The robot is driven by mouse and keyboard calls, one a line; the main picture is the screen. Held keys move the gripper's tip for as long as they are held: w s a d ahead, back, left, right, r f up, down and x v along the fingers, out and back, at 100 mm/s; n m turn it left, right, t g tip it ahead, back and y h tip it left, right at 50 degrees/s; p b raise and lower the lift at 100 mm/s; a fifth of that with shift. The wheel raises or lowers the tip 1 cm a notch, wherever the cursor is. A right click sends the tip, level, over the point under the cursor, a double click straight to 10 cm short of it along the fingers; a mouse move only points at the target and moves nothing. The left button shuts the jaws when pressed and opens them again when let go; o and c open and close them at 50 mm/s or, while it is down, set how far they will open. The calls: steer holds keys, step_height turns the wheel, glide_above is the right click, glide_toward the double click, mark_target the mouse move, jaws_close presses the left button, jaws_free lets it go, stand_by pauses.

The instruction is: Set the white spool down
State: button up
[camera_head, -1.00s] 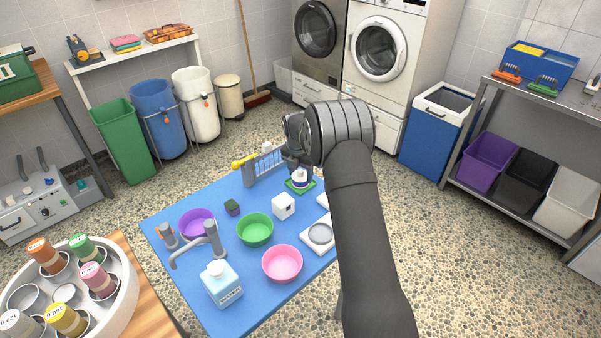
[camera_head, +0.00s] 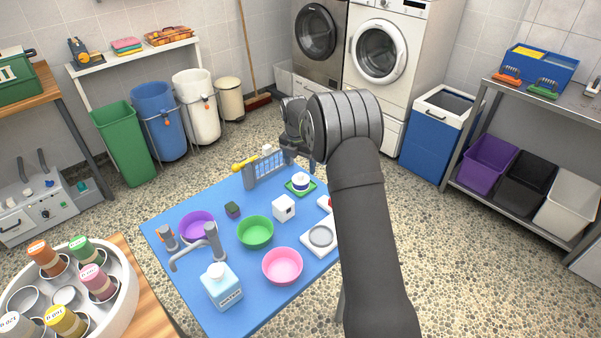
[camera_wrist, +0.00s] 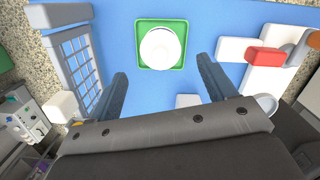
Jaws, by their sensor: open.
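The white spool (camera_head: 301,180) stands upright on a small green square tray (camera_head: 306,191) near the far right of the blue table. The wrist view looks down on the spool's round white top (camera_wrist: 160,47), inside the green rim (camera_wrist: 141,62). A dark blue band shows around the spool in the head view. My gripper (camera_wrist: 161,68) is open and empty above the table, its two fingers spread apart and clear of the spool. In the head view my gripper (camera_head: 290,152) is raised above and behind the spool.
A blue-grey rack (camera_head: 265,168) stands left of the green tray. A white cube (camera_head: 284,208), a dark green cube (camera_head: 232,209), and purple (camera_head: 197,226), green (camera_head: 255,232) and pink (camera_head: 282,266) bowls share the table. A red-and-white object (camera_wrist: 265,57) lies right of the tray.

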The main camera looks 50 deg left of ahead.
mark_target(301, 174)
steer(key=r, duration=0.6)
steer(key=shift+s+d, duration=0.1)
steer(key=shift+s, duration=0.25)
steer(key=f, duration=0.4)
steer(key=w+f, duration=0.1)
steer(key=f, duration=0.7)
steer(key=shift+w+a, duration=0.2)
step_height(301, 174, up, 3)
steer(key=shift+f, duration=0.1)
steer(key=shift+r, duration=0.55)
